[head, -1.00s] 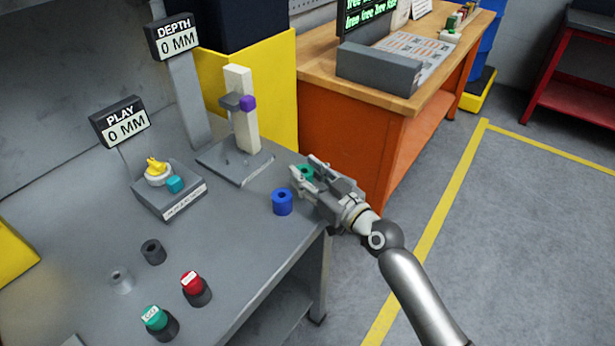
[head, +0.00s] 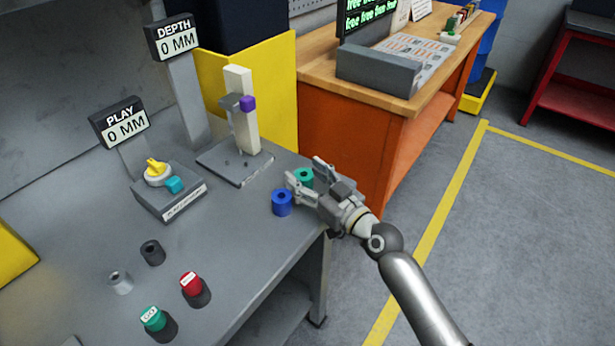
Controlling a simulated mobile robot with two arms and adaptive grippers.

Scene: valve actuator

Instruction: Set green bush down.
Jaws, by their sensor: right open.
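The green bush (head: 303,176) stands on the grey bench near its right edge, just behind the blue bush (head: 282,203). My right gripper (head: 305,175) is open, with one finger on each side of the green bush, at its right. The near finger passes between the green and blue bushes and hides part of the green one. Whether the fingers touch either bush cannot be told. My left gripper is not in view.
An orange workbench (head: 345,135) stands behind.

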